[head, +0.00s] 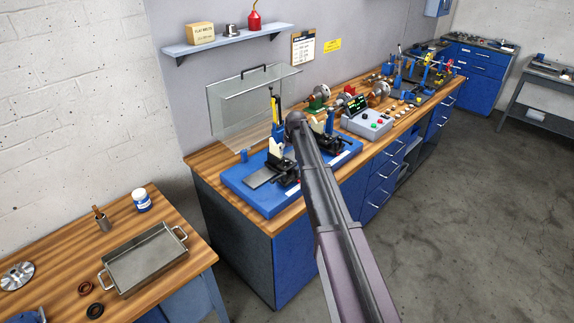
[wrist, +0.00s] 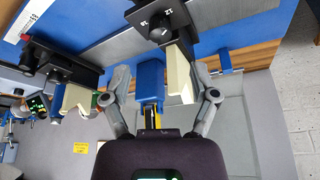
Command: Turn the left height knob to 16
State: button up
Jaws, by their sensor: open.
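The left height knob (wrist: 160,33) is a round black knob on a black block in the wrist view. The numbers 12 and 16 show beside it; its exact setting is too small to read. A cream V-shaped support (wrist: 180,72) stands by that block; the left support (head: 274,150) also shows in the head view. My gripper (wrist: 162,75) is open, its two grey fingers spread wide, apart from the knob. A blue block (wrist: 150,80) with a yellow strip shows between the fingers. In the head view my arm hides the gripper and the knob.
The blue machine base (head: 240,183) sits on the wooden bench. A second support with its own black knob (wrist: 27,60) stands beside the left one. A clear guard (head: 232,105) stands behind. A grey control box (head: 368,122) is at the right. A metal tray (head: 147,262) lies on the near table.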

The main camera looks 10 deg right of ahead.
aim_at(287, 160)
jog(key=shift+b+x, duration=3.3)
jog(key=shift+x, duration=0.6)
grip_shut()
